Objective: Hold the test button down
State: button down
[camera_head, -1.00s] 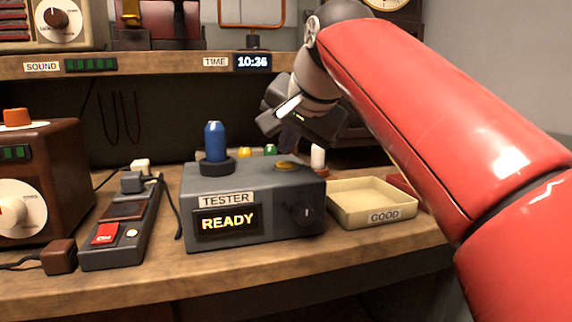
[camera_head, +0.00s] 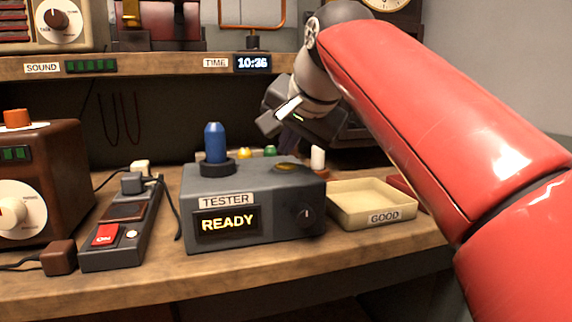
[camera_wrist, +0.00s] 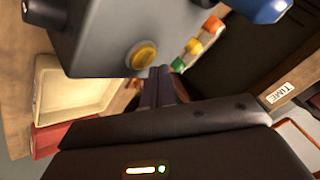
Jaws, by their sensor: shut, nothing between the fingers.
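The tester (camera_head: 250,205) is a grey box on the wooden bench, its display reading READY. Its round yellow button (camera_head: 286,167) is on the top face at the right, and it also shows in the wrist view (camera_wrist: 142,55). A blue piece (camera_head: 215,143) stands upright in a dark ring on the tester's top left. My gripper (camera_head: 284,150) is shut and empty, pointing down close above and behind the button. In the wrist view the fingertips (camera_wrist: 160,73) appear beside the button's edge; I cannot tell whether they touch it.
A cream tray labelled GOOD (camera_head: 378,217) stands right of the tester. A power strip (camera_head: 125,225) with a red switch lies to the left. Small coloured pieces (camera_wrist: 193,45) stand behind the tester. A shelf (camera_head: 150,66) runs above.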

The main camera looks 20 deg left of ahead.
aim_at(288, 166)
jog(key=shift+f, duration=0.2)
dwell(0.5)
jog(key=shift+f+b, duration=0.25)
jog(key=shift+b, duration=0.05)
jog(key=shift+f+b, duration=0.35)
jog(key=shift+f, duration=0.2)
dwell(0.5)
jog(key=shift+r, duration=0.1)
dwell(2.0)
jog(key=shift+r+p, duration=0.9)
jog(key=shift+p, duration=0.15)
notch_tip(288, 166, up, 5)
jog(key=p, duration=0.4)
